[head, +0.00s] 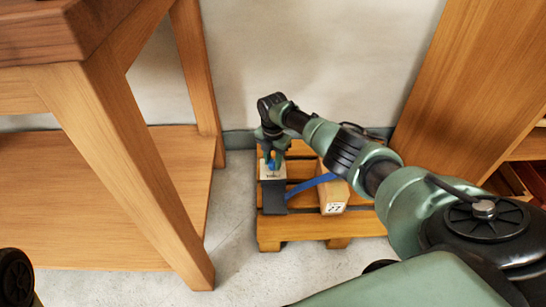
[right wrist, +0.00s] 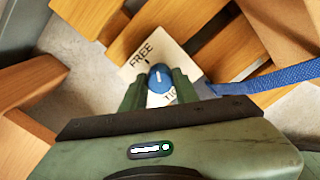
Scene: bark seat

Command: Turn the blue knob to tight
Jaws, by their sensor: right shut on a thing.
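The blue knob (right wrist: 160,74) sits on a white label plate (right wrist: 139,62) in the right wrist view. The plate reads FREE on its upper left part; lettering below the knob is partly hidden and looks like TIGHT. A white line on the knob's face runs roughly up and down in this view. My right gripper (right wrist: 158,90) has its green fingers on either side of the knob and is shut on it. In the head view the knob (head: 273,157) shows small under my right gripper (head: 273,147), above the label plate (head: 271,173).
The plate tops a dark block (head: 273,197) on a low wooden pallet (head: 290,228) by the wall. A blue strap (head: 309,184) runs from it to a wooden block (head: 334,197). A wooden table (head: 110,140) stands left, a wooden cabinet (head: 470,75) right.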

